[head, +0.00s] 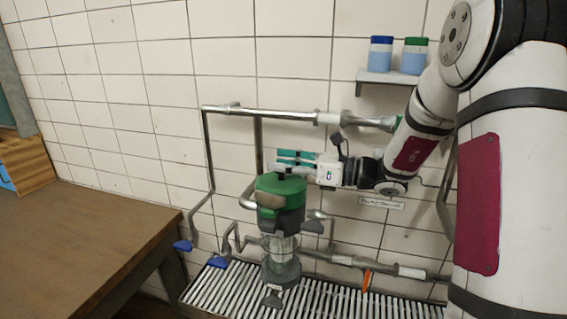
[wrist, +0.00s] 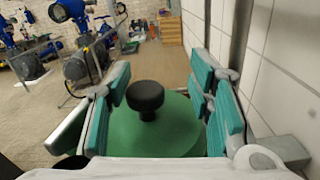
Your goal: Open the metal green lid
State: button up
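The green lid (head: 281,185) sits on top of an upright dark canister with a clear glass section, standing over the slatted grate. In the wrist view the lid (wrist: 165,128) is a green disc with a black round knob (wrist: 146,97) on its top. My gripper (head: 294,161) is at the lid's top, reaching in from the right. In the wrist view my gripper (wrist: 160,88) has its teal-padded fingers spread wide, one on each side of the knob, with gaps between pads and knob. The knob is mostly hidden by the gripper in the head view.
Metal pipes (head: 270,113) run along the tiled wall behind and beside the canister. A shelf (head: 392,77) with two jars is at upper right. A wooden table (head: 80,240) stands at left. The slatted grate (head: 330,300) lies below. The wall is close on the gripper's right in the wrist view.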

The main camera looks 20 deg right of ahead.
jog(key=v, duration=1.2)
